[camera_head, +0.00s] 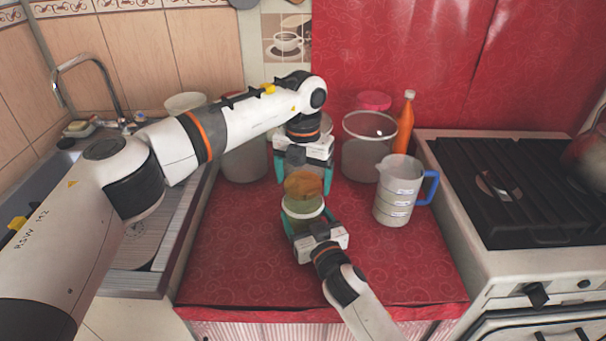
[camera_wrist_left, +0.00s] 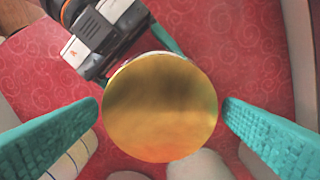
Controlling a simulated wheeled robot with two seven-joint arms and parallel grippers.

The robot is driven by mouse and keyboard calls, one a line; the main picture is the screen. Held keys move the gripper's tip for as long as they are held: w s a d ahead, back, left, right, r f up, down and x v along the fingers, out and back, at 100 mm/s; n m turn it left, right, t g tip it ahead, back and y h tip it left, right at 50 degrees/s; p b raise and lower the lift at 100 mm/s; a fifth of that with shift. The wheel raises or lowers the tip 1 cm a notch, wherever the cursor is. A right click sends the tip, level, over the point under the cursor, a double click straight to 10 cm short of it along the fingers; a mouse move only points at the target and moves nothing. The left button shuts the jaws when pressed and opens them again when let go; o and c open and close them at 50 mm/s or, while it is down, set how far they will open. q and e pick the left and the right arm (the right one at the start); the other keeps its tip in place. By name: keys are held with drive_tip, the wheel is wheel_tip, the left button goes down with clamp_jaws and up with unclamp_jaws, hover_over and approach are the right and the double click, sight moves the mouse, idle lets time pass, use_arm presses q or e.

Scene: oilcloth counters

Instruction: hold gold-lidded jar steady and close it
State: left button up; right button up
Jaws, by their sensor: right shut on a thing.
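The jar (camera_head: 303,210) stands on the red counter, with a pale greenish body. Its gold lid (camera_head: 303,184) shows as a disc at the jar's far upper side; I cannot tell how it meets the rim. My right gripper (camera_head: 305,225) is shut on the jar's body from the near side. My left gripper (camera_head: 303,177) points down from above, open, with teal fingers on either side of the lid. In the left wrist view the lid (camera_wrist_left: 160,106) fills the space between the fingertips, with narrow gaps at both sides, and hides most of the jar.
A measuring jug (camera_head: 397,192) with a blue handle stands to the right. Behind it are a large clear container (camera_head: 366,150), an orange bottle (camera_head: 404,122) and a pink lid (camera_head: 374,100). A stove (camera_head: 505,185) borders the right, a sink the left. The front counter is clear.

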use_arm(q)
drive_tip(key=c, duration=0.9)
drive_tip(key=o, duration=1.1)
drive_tip(key=shift+o, duration=0.2)
wheel_tip(320, 180, up, 12)
use_arm(e)
drive_tip(key=o, duration=1.9)
